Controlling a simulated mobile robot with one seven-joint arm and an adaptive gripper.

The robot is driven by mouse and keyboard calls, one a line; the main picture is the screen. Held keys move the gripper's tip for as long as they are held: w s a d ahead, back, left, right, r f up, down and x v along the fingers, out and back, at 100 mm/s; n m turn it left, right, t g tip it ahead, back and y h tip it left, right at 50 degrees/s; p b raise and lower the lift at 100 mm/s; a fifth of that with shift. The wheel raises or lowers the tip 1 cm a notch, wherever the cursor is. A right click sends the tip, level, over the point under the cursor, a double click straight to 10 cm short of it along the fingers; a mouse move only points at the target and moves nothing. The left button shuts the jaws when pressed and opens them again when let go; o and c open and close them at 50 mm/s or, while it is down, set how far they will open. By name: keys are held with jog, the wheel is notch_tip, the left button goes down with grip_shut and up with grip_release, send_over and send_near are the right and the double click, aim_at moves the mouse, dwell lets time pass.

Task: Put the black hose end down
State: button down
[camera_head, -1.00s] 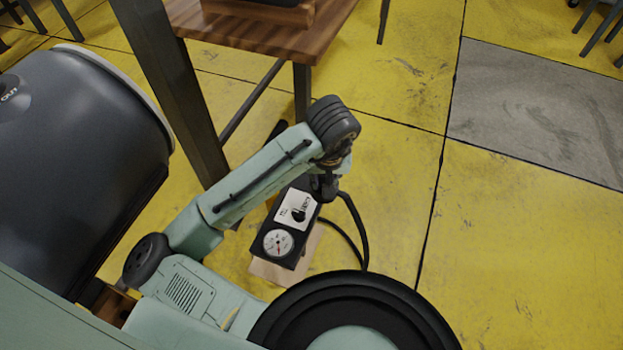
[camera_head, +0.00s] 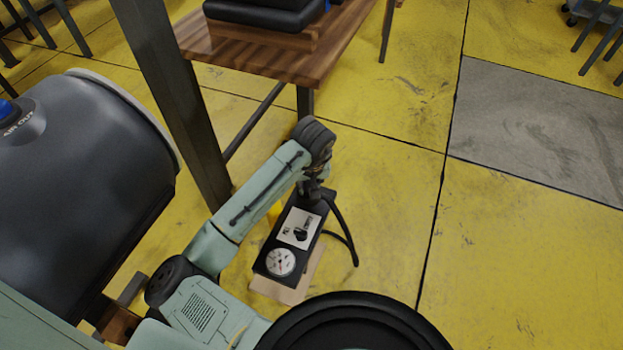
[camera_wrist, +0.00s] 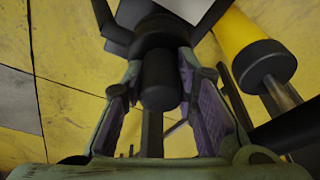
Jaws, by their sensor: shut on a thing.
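The black hose end (camera_wrist: 160,80) is a dark cylinder between the two fingers of my gripper (camera_wrist: 160,92) in the wrist view. My gripper is shut on it. In the head view my gripper (camera_head: 316,186) is at the top end of a black pump unit (camera_head: 289,236) with a white dial panel and a round gauge. A black hose (camera_head: 345,222) curves down from beside my gripper and loops back towards the unit. My wrist hides the held end in the head view, so I cannot tell its exact height.
A wooden table (camera_head: 260,60) on dark metal legs stands behind my arm. A large dark grey drum-like body (camera_head: 75,190) is at the left. A light board (camera_head: 285,290) lies under the pump unit. The yellow floor (camera_head: 520,260) to the right is clear.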

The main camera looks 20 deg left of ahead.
jog(key=w, duration=0.3)
jog(key=shift+w+a+f, duration=0.15)
jog(key=shift+a+f, duration=0.05)
jog(key=shift+a, duration=0.1)
jog(key=b+x, duration=0.3)
jog(key=shift+s+d+f+b, duration=0.15)
jog(key=shift+s+f+b, duration=0.2)
jog(key=shift+f+b, duration=0.05)
jog(key=shift+r, duration=0.15)
jog(key=c, duration=1.3)
grip_release()
